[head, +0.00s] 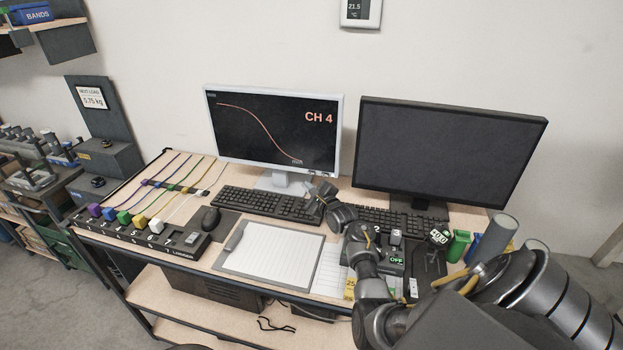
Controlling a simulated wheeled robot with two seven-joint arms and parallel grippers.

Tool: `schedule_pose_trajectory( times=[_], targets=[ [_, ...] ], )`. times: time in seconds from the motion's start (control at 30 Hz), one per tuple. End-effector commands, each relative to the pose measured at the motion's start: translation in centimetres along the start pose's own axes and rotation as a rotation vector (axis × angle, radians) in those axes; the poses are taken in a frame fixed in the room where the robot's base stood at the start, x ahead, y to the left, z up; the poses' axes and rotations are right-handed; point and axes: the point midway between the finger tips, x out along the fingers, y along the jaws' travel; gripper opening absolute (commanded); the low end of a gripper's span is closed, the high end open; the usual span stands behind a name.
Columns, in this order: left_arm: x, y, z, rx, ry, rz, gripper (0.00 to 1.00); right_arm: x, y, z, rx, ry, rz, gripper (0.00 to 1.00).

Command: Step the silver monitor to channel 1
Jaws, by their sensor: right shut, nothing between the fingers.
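The silver monitor (272,128) stands at the back of the desk, left of the dark one. Its screen is lit and reads "CH 4" in red beside a falling curve. My right arm comes in from the lower right. My right gripper (324,190) is shut and empty, in front of the monitor's lower right corner, over the right end of a keyboard. I cannot tell whether it touches the monitor. My left gripper is out of view.
A black monitor (445,152) with a dark screen stands to the right. A keyboard (262,204), a mouse (211,218) and a clipboard (270,251) lie on the desk. My right forearm partly hides small boxes at right.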

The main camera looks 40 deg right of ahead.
Motion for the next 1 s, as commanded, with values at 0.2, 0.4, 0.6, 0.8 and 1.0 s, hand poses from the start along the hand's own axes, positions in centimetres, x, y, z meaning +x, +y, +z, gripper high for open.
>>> schedule_pose_trajectory(
  times=[0.2,0.4,0.6,0.8,1.0],
  targets=[
    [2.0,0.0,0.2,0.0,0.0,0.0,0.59,1.8,-1.1,-1.4,-0.001,0.0,-0.001,0.0],
    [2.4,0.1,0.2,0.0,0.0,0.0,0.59,2.5,-1.7,-1.9,0.0,0.0,0.0,0.0],
    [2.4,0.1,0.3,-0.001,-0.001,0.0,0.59,2.6,-1.9,-1.9,0.0,0.0,0.0,0.0],
    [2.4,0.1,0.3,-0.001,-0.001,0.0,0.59,2.6,-1.9,-1.9,0.0,0.0,0.0,0.0],
    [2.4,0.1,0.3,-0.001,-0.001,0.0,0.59,2.6,-1.9,-1.9,0.0,0.0,0.0,0.0]
  ],
)
